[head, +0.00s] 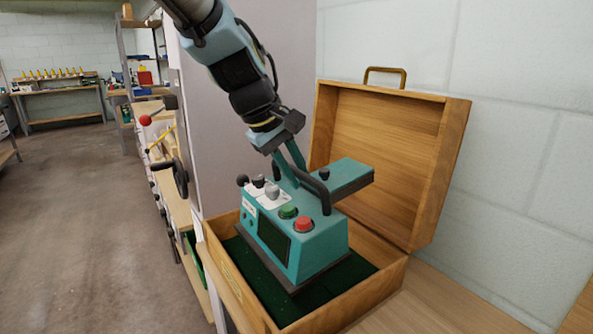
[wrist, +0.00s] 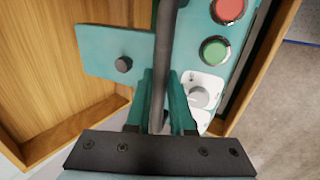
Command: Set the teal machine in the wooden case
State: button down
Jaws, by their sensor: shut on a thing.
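The teal machine (head: 290,231) has a dark screen, a green button, a red button, small knobs and a black carrying handle. In the head view it is upright inside the open wooden case (head: 385,300), over the dark green lining. I cannot tell whether its base touches the lining. My gripper (head: 290,165) is shut on the machine's black handle from above. In the wrist view the handle (wrist: 163,60) runs between my teal fingers (wrist: 160,105), with the machine's buttons and side plate (wrist: 115,52) beyond. The machine hides part of the case floor.
The case lid (head: 385,150) stands open at the back, with a brass handle on top. A wooden surface (head: 435,308) extends to the right, beside a pale block wall. Left of the case are shelves and a red-knobbed lever (head: 146,120). Open floor lies further left.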

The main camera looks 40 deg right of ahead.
jog(key=shift+d+f+b, duration=0.1)
jog(key=shift+f+b, duration=3.1)
jog(key=shift+f, duration=1.1)
jog(key=shift+s+y+p, duration=0.1)
jog(key=shift+y+p, duration=1)
jog(key=shift+p, duration=4.35)
